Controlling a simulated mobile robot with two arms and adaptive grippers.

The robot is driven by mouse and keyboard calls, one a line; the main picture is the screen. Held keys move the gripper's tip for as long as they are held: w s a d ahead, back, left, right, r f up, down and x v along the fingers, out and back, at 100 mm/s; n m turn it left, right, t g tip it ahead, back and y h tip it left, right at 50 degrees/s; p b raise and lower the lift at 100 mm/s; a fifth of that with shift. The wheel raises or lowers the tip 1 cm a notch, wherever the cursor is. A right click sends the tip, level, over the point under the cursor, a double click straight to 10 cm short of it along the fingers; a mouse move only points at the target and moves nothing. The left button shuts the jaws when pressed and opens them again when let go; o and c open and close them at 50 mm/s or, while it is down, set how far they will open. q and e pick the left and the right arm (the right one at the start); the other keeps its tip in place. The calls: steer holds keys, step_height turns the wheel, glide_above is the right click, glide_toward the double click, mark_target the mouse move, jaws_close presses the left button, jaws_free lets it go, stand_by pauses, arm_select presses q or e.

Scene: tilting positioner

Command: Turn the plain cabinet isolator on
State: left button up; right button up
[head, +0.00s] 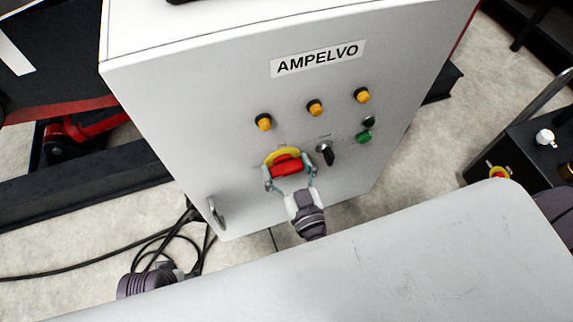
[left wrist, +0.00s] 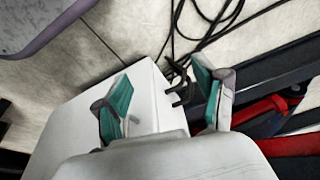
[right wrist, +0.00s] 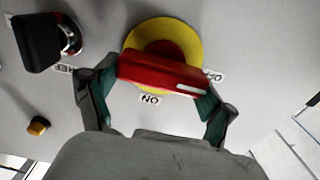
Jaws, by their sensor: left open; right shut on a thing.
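The white cabinet (head: 215,110), labelled AMPELVO, carries the isolator, a red handle (head: 287,168) on a yellow disc (head: 284,153). My right gripper (head: 289,180) is shut on the red handle, one finger at each end. In the right wrist view the red handle (right wrist: 160,74) lies nearly crosswise between the fingertips (right wrist: 157,100). Its white mark is at the right end, close to the OFF label (right wrist: 213,76). The ON label (right wrist: 150,99) is below the handle's middle. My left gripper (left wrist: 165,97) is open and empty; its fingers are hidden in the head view.
A black selector knob (head: 326,152) sits right of the isolator, with yellow buttons (head: 315,107) above and a green button (head: 363,137) further right. A cabinet handle (head: 216,213) is at lower left. Black cables (head: 165,240) lie on the floor. A grey surface (head: 400,260) fills the foreground.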

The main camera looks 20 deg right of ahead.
steer(key=m+p, duration=0.1)
steer(key=m, duration=0.1)
steer(key=m+p, duration=0.1)
steer(key=m, duration=0.1)
steer(key=m+p, duration=0.1)
steer(key=m, duration=0.2)
steer(key=shift+d+p, duration=0.3)
steer(key=shift+f+m, duration=0.1)
steer(key=shift+m, duration=0.8)
steer(key=shift+d+m, duration=0.15)
steer(key=shift+m, duration=0.75)
steer(key=m, duration=0.2)
steer(key=shift+f+m, duration=0.2)
steer(key=shift+m, duration=0.2)
steer(key=shift+d+f+m, duration=0.1)
steer(key=shift+f+m, duration=0.05)
steer(key=shift+m, duration=1.75)
arm_select(q)
steer(key=s+f, duration=0.3)
steer(key=f, duration=0.7)
steer(key=shift+a+f+g, duration=0.2)
steer(key=shift+f+g, duration=0.1)
steer(key=shift+f, duration=0.1)
arm_select(e)
steer(key=shift+f+m, duration=0.1)
steer(key=shift+m, duration=0.2)
arm_select(q)
steer(key=shift+s+r, duration=0.1)
steer(key=shift+s, duration=0.1)
